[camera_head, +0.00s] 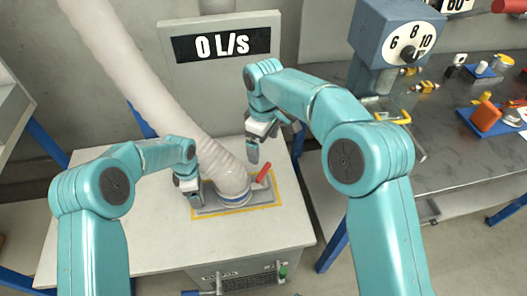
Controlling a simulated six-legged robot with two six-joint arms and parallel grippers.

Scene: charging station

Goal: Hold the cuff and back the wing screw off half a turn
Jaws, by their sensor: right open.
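A pale ribbed hose (135,75) comes down to a grey base plate (262,195) on the white bench. A cuff (234,200) with a blue band rings the hose's lower end. My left gripper (194,195) is low at the cuff's left side; I cannot tell whether it touches the cuff or how far its jaws are apart. My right gripper (254,156) is open and empty, above and right of the cuff. A red handle (263,173) sticks up just below it, apart from the fingers. I cannot make out the wing screw for certain.
A display (221,45) reading 0 L/s stands behind the bench (130,235). A blue dial box (395,35) and a dark table (450,150) with tools and small parts are at the right. The bench's left front is clear.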

